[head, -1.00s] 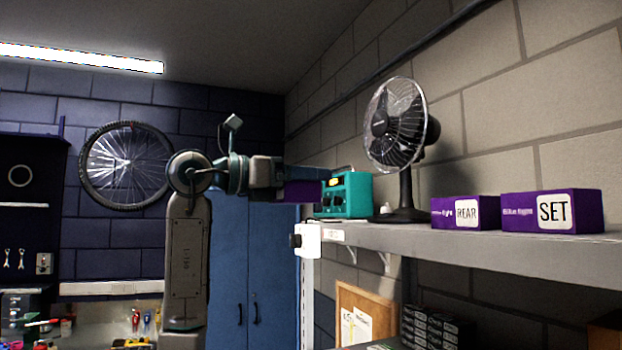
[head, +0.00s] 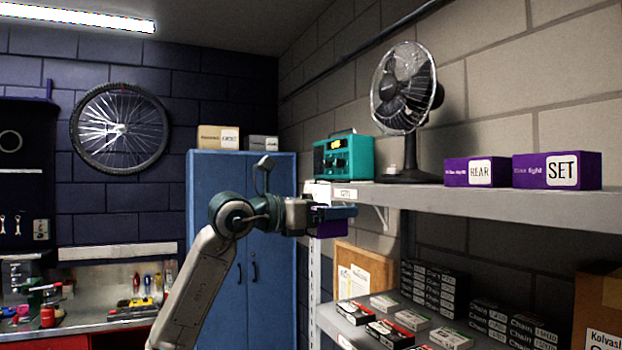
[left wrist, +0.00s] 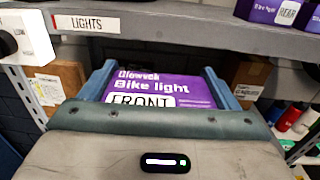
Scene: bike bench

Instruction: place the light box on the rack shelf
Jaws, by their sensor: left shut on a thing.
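My left gripper (head: 335,212) is shut on a purple light box (head: 330,229). In the left wrist view the light box (left wrist: 165,90) reads "Bike light FRONT" and sits between the two blue fingers. The rack shelf (head: 480,203) is the long grey upper board on the right. The gripper and box are at its left end, a little below its top surface. In the left wrist view the shelf edge (left wrist: 190,30), with a "LIGHTS" label, passes just beyond and above the box. My right gripper is not in view.
On the upper shelf stand a teal radio (head: 345,157), a black fan (head: 407,100), a purple REAR box (head: 475,172) and a purple SET box (head: 557,170). Bare shelf lies between the fan and the REAR box. The lower shelf (head: 352,334) holds several small boxes.

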